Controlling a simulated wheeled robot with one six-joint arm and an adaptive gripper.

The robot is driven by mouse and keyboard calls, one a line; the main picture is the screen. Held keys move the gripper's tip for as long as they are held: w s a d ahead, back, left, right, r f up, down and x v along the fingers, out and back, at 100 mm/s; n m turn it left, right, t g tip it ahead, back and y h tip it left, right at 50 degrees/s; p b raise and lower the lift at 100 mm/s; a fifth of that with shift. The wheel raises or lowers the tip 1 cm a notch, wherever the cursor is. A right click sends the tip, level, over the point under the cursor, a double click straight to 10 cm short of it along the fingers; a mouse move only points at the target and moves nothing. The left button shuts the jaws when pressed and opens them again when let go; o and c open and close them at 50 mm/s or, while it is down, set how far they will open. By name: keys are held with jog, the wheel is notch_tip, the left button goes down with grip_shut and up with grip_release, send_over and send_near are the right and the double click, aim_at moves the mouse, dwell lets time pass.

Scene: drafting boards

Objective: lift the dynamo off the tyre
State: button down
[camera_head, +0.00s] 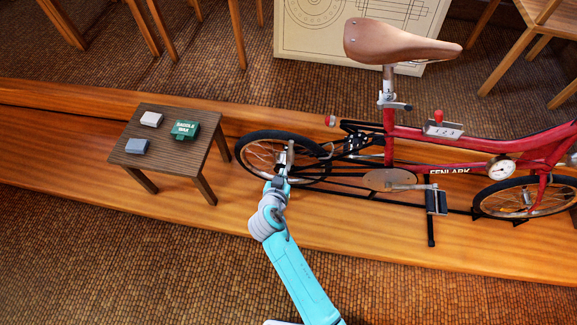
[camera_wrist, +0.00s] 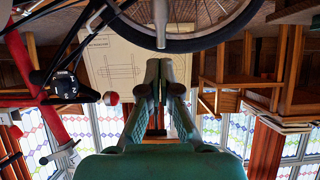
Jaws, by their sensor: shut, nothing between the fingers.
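The rear wheel of the red bicycle has a black tyre (camera_head: 250,139), and it crosses the top of the wrist view (camera_wrist: 215,43). A slim silver upright piece (camera_wrist: 160,22) overlaps the rim and tyre there; it may be the dynamo, but I cannot tell for certain. My gripper (camera_head: 289,150) is in front of this wheel in the head view and hides part of it. In the wrist view my gripper (camera_wrist: 165,66) is shut and empty, its fingertips just below the tyre in the picture. I cannot see contact with the silver piece.
The red bicycle (camera_head: 440,168) stands on a wooden platform (camera_head: 320,228), with a red reflector (camera_head: 330,120) behind its saddle (camera_head: 395,42). A small table (camera_head: 172,128) left of the wheel bears a green tin (camera_head: 184,129) and two small blocks. A drawing board stands behind.

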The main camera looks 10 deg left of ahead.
send_over(287, 165)
jog(key=s, duration=0.2)
jog(key=f, duration=0.5)
jog(key=shift+w+d, duration=0.1)
jog(key=shift+d, duration=0.15)
jog(key=shift+s+f, duration=0.2)
jog(key=shift+f, duration=0.4)
jog(key=shift+s+f, duration=0.2)
jog(key=shift+f, duration=0.4)
jog(key=shift+s+f, duration=0.2)
jog(key=shift+f, duration=0.55)
